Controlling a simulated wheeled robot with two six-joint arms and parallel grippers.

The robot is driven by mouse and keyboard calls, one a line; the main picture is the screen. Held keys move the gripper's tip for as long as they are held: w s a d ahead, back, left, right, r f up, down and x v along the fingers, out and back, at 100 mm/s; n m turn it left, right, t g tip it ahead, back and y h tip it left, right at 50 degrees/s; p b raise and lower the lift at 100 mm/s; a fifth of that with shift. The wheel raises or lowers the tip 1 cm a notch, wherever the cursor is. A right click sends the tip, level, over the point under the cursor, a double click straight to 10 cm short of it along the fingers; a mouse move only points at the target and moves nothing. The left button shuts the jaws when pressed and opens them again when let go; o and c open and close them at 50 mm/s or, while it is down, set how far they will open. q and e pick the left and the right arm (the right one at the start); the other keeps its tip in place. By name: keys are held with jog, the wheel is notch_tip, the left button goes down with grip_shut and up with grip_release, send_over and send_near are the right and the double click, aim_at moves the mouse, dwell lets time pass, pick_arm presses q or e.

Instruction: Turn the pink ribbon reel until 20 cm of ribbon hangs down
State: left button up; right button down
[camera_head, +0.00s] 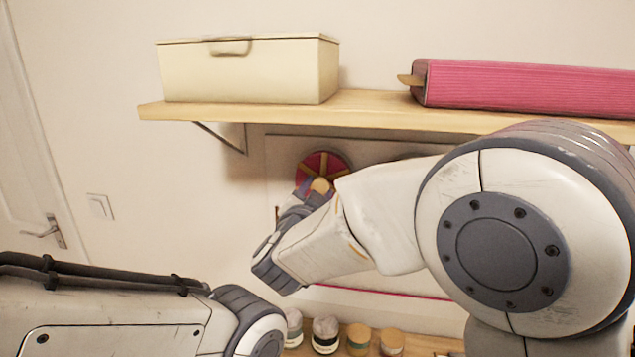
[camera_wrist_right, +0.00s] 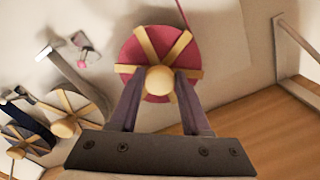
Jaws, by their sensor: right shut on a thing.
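The pink ribbon reel (camera_head: 325,161), with wooden spokes, is mounted on the wall board below the shelf, partly hidden by my right gripper in the head view. In the right wrist view the reel (camera_wrist_right: 134,51) shows almost whole, with a round wooden knob (camera_wrist_right: 159,80) at its centre. My right gripper (camera_head: 318,188) is shut on this knob, one finger on each side. A strip of pink ribbon (camera_wrist_right: 183,14) runs from the reel to the top edge of the wrist view; its end is out of view. My left gripper is out of view.
Other reels (camera_wrist_right: 86,104) sit beside the pink one. Several small spools (camera_head: 325,335) stand at the bottom. My right arm hides much of the board.

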jog(key=n+p, duration=0.4)
jog(key=n, duration=0.2)
jog(key=shift+s+d+f+n+p, duration=0.1)
jog(key=shift+f+n+p, duration=0.05)
jog(key=shift+n+p, duration=1.05)
jog(key=shift+n, duration=0.4)
jog(key=shift+f, duration=0.1)
jog(key=shift+c, duration=2)
grip_release()
jog(key=shift+s, duration=0.1)
